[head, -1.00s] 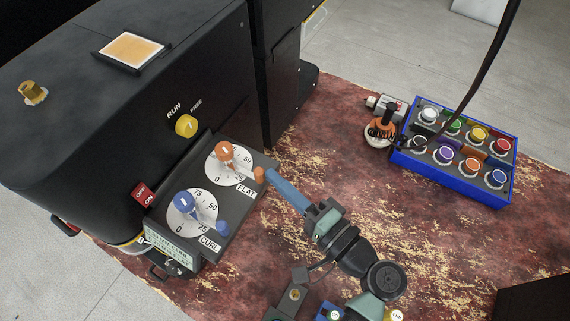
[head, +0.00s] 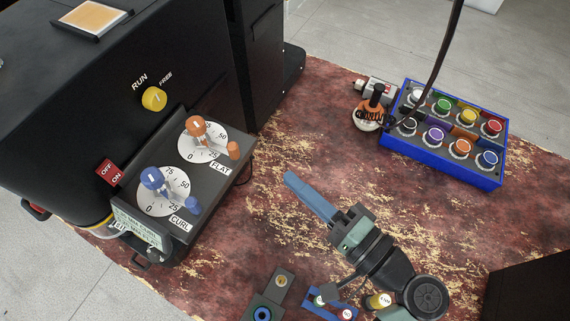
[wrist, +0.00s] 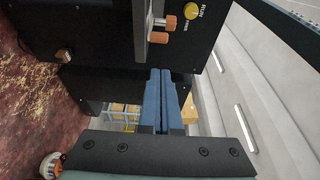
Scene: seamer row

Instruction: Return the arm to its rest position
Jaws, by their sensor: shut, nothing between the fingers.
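My gripper (head: 290,178) has long blue fingers that lie together with nothing between them. In the head view it is over the worn red surface, to the right of the seamer's dial panel and clear of it. In the wrist view the shut fingers (wrist: 164,88) point toward the black machine. My dark wrist and forearm run from the fingers to the lower right of the head view.
The black seamer (head: 130,70) bears an orange FLAT dial (head: 196,126) and a blue CURL dial (head: 153,178). A blue-framed button box (head: 445,170) with a black cable stands at the right. Small blocks with buttons (head: 330,303) are near the front. The middle is clear.

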